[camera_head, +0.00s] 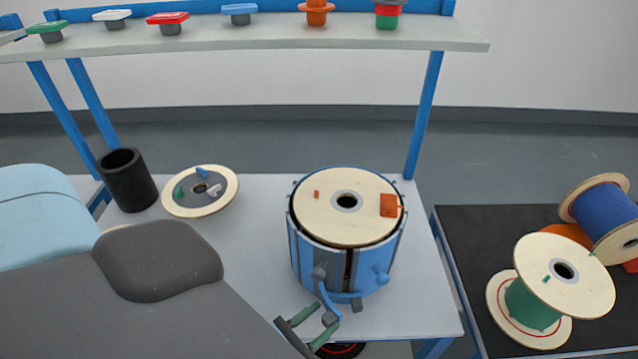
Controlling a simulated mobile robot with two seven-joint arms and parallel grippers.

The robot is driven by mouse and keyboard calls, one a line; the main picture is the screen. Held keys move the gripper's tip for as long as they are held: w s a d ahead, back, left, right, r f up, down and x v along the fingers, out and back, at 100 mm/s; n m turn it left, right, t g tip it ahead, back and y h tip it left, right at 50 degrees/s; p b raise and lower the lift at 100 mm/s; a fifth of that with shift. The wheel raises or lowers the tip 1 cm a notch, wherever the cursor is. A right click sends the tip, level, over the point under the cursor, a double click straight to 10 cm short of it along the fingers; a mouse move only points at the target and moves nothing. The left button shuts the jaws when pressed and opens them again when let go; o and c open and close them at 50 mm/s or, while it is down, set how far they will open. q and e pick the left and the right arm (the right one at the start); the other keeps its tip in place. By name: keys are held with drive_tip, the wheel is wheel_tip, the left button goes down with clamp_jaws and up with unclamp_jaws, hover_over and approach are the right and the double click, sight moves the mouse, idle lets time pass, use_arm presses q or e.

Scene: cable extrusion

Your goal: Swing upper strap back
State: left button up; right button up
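A blue drum-like holder (307,258) stands on the grey table, with a cream spool disc (330,220) inside its top. A blue strap (327,300) hangs out from the holder's front, swung down toward me, with a dark block at its end. My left gripper (329,316) is at the table's front edge with two green-padded fingers apart. The strap's end lies between or just at the fingertips; I cannot tell whether they touch it. A blue knob (382,279) sits on the holder's front right. My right gripper is not in view.
A black cylinder (127,180) and a flat cream-and-grey disc (200,191) are on the table's left. Green (537,305) and blue (603,217) cable spools are at the right on a dark surface. A shelf (240,38) with several coloured parts spans the back.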

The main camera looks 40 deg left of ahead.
use_arm(q)
drive_tip(key=shift+s+d, duration=0.2)
drive_tip(key=shift+s, duration=0.25)
drive_tip(key=s+a+b, duration=0.1)
drive_tip(key=s, duration=0.6)
drive_tip(key=shift+a, duration=0.1)
